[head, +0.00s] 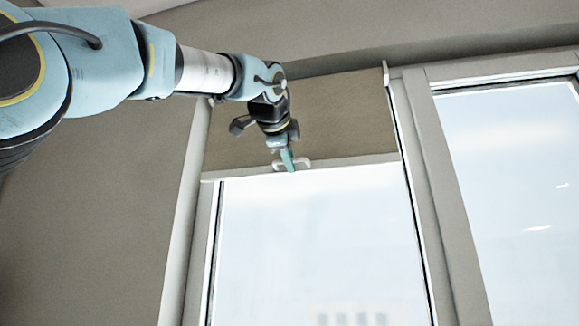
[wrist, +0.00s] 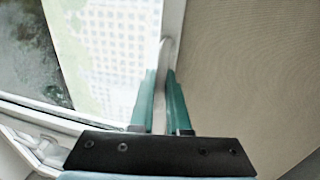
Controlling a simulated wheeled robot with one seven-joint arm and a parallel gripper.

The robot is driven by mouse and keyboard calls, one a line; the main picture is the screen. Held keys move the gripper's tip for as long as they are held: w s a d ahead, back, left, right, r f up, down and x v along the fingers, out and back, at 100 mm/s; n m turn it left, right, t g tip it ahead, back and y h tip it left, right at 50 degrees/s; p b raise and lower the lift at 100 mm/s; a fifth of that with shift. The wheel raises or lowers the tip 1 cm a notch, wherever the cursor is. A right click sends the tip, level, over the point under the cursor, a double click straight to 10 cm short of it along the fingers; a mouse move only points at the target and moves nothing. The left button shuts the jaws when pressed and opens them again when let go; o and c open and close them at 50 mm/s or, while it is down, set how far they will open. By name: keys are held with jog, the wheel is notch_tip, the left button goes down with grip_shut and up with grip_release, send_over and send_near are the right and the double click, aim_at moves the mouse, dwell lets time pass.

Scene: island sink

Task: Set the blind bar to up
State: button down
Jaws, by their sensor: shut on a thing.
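The blind is a brown fabric panel (head: 345,115) covering the upper part of the left window in the head view. It also fills the right side of the wrist view (wrist: 250,70). Its pale bar (head: 365,160) runs along the panel's lower edge, with a small light handle (head: 304,163) at its middle. My gripper (head: 288,160) is at this handle, fingers pointing down. In the wrist view the two teal fingers (wrist: 160,100) are closed around the pale handle (wrist: 161,65). Part of the handle is hidden between the fingers.
Bare window glass (head: 320,240) lies below the bar. A second window (head: 510,150) stands to the right, past a frame post (head: 440,180). A plain wall (head: 110,210) is on the left, and the ceiling edge (head: 430,45) runs above the blind.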

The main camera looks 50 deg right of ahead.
jog(key=c, duration=0.9)
grip_release()
jog(key=b+v, duration=0.3)
jog(key=v, duration=0.7)
jog(key=shift+s+a, duration=0.2)
jog(key=shift+a, duration=0.1)
jog(key=shift+w, duration=0.1)
